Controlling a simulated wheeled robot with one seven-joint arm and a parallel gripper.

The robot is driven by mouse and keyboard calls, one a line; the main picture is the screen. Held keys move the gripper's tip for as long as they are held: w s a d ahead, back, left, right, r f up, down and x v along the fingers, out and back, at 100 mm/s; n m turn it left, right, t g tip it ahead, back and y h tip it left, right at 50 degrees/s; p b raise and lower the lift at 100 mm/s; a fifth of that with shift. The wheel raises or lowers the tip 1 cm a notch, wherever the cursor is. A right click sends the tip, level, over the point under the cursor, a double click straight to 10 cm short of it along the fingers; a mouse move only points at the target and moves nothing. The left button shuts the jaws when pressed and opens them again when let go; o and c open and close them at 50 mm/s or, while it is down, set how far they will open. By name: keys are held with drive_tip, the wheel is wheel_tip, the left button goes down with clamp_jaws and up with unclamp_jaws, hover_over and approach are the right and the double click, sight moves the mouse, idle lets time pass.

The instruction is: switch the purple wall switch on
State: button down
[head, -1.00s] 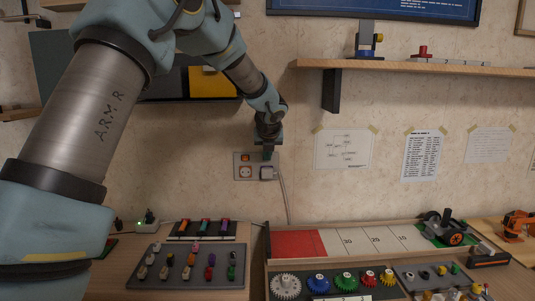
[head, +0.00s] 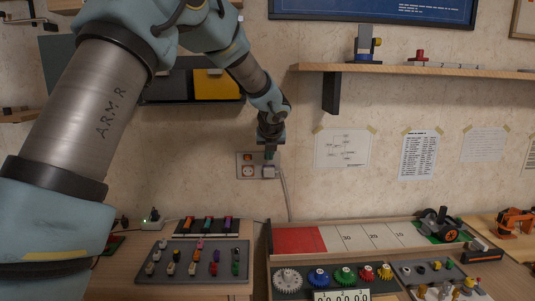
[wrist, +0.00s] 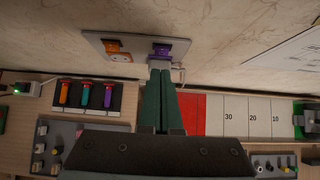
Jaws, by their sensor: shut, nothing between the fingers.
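The purple wall switch (wrist: 170,48) sits on the right half of a grey wall plate (wrist: 98,38), which also shows in the head view (head: 239,173). In the head view my gripper hides the purple switch. My gripper (wrist: 160,70) is shut and empty, its two green fingers together. In the head view my gripper (head: 270,156) points down at the plate's upper right. In the wrist view the fingertips lie just below the purple switch. I cannot tell whether they touch it. I cannot tell which way the switch is tilted.
An orange switch (wrist: 113,46) is left of the purple one, above a round socket (head: 247,171). A plug (head: 269,172) with a cord is below the purple switch. A bench with trays and gears (head: 345,276) lies below. A shelf (head: 430,71) is at the upper right.

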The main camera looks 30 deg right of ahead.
drive_tip(key=s+a+r, duration=0.2)
drive_tip(key=s+r, duration=0.2)
drive_tip(key=r, duration=0.5)
drive_tip(key=shift+s, duration=0.2)
drive_tip(key=a+f+n+g+y, duration=0.1)
drive_tip(key=a+f+n, duration=0.3)
drive_tip(key=a+n, duration=0.3)
drive_tip(key=s+a+f+n+g+y, duration=0.1)
drive_tip(key=a+f+n, duration=0.3)
drive_tip(key=a, duration=0.6)
drive_tip(key=a+f+n+g+y, duration=0.1)
drive_tip(key=a+f+n, duration=0.2)
drive_tip(key=a+n, duration=0.45)
drive_tip(key=s+a+f+n+g, duration=0.1)
drive_tip(key=s+a+f+n, duration=0.2)
drive_tip(key=s+a+n, duration=0.4)
drive_tip(key=s+a+f+n+g, duration=0.2)
drive_tip(key=s+a+f+n, duration=0.2)
drive_tip(key=s+a+n, duration=0.3)
drive_tip(key=a+n, duration=0.5)
drive_tip(key=n, duration=0.2)
drive_tip(key=shift+s+a+f, duration=0.25)
drive_tip(key=shift+s+f, duration=0.05)
